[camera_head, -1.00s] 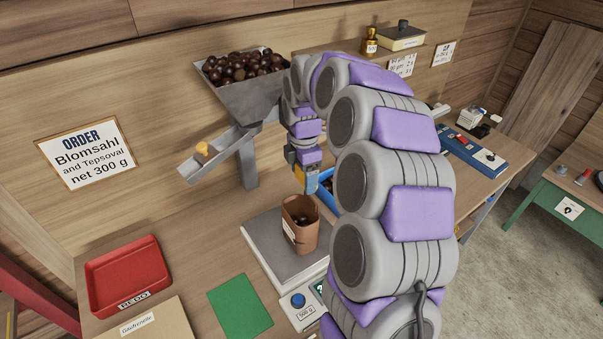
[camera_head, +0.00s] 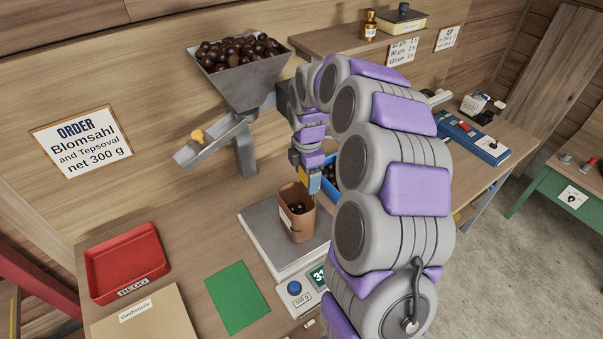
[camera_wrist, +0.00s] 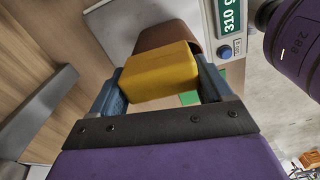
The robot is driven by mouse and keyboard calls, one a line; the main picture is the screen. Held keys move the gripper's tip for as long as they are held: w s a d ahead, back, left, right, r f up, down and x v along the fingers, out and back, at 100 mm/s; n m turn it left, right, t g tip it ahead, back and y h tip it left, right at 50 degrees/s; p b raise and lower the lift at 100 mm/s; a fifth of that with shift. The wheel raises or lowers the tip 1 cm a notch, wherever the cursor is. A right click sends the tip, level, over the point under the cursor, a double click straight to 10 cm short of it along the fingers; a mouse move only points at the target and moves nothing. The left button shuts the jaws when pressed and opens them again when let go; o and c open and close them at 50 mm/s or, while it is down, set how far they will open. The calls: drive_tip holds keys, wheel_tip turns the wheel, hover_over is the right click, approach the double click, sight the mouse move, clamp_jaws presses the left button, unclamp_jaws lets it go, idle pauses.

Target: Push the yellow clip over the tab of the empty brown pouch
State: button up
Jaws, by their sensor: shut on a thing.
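The brown pouch (camera_head: 303,227) stands upright on the scale, open at the top. Dark chestnuts show inside it, so it is not empty. My gripper (camera_head: 309,181) is just above the pouch's back right rim. It is shut on the yellow clip (camera_wrist: 160,74), a block held between two blue-grey fingers. In the wrist view the pouch (camera_wrist: 167,38) shows behind the clip, partly covered by it. The tab is hidden, and I cannot tell whether the clip touches it.
The scale (camera_head: 262,235) shows 310 g in the wrist view. A steel hopper (camera_head: 246,88) of chestnuts with a chute stands behind left. A red tray (camera_head: 125,262), a green mat (camera_head: 238,298) and a box (camera_head: 150,325) lie left. A blue bin (camera_head: 331,174) is close behind my arm.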

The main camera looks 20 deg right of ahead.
drive_tip(key=shift+d, duration=0.35)
drive_tip(key=shift+a+p, duration=0.3)
drive_tip(key=shift+a, duration=1.2)
drive_tip(key=shift+d, duration=0.85)
drive_tip(key=shift+d, duration=0.55)
drive_tip(key=shift+a+p, duration=0.5)
drive_tip(key=shift+p, duration=0.05)
drive_tip(key=shift+f, duration=0.3)
idle(0.4)
drive_tip(key=shift+r, duration=0.1)
drive_tip(key=shift+r+p, duration=1.7)
drive_tip(key=shift+r, duration=1.2)
